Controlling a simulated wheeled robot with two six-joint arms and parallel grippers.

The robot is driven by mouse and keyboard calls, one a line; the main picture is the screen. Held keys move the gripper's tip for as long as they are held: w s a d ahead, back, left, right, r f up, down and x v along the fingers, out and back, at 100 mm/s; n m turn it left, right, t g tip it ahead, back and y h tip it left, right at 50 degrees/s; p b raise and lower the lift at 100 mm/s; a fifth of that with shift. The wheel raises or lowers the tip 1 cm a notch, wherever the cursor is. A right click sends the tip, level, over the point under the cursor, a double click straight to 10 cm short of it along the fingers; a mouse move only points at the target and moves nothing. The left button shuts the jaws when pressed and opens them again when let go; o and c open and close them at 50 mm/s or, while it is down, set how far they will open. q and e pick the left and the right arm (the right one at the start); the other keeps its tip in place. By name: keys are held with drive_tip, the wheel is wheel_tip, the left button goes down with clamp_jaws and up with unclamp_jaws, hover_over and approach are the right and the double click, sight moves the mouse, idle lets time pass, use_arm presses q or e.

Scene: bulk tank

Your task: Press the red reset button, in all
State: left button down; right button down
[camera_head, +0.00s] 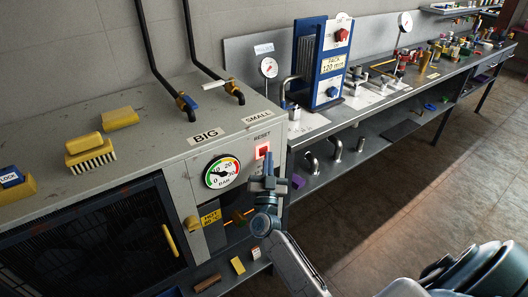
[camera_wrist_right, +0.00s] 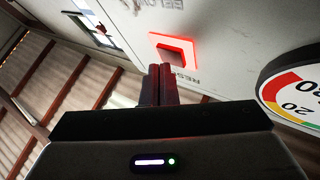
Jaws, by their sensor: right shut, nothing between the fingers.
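The red reset button (camera_head: 263,151) sits in a pale frame under the word RESET, on the front face of the grey tank cabinet, above and right of the round gauge. In the right wrist view the red button (camera_wrist_right: 175,52) glows at its edges, just beyond my fingertips. My right gripper (camera_head: 268,162) is shut and empty, with its fingers pointing up close to the button's lower edge. It also shows in the right wrist view (camera_wrist_right: 159,72). I cannot tell whether the fingertips touch the button. My left gripper is not in view.

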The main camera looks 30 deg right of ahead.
drive_tip(key=shift+w, duration=0.4)
idle(0.5)
drive_tip(key=shift+s, duration=0.1)
drive_tip(key=shift+s+p, duration=0.6)
drive_tip(key=shift+s, duration=0.15)
drive_tip(key=s, duration=0.1)
drive_tip(key=s+p, duration=0.1)
drive_tip(key=s, duration=0.1)
drive_tip(key=s+p, duration=0.1)
drive_tip(key=s, duration=0.1)
drive_tip(key=shift+d, duration=0.25)
idle(0.8)
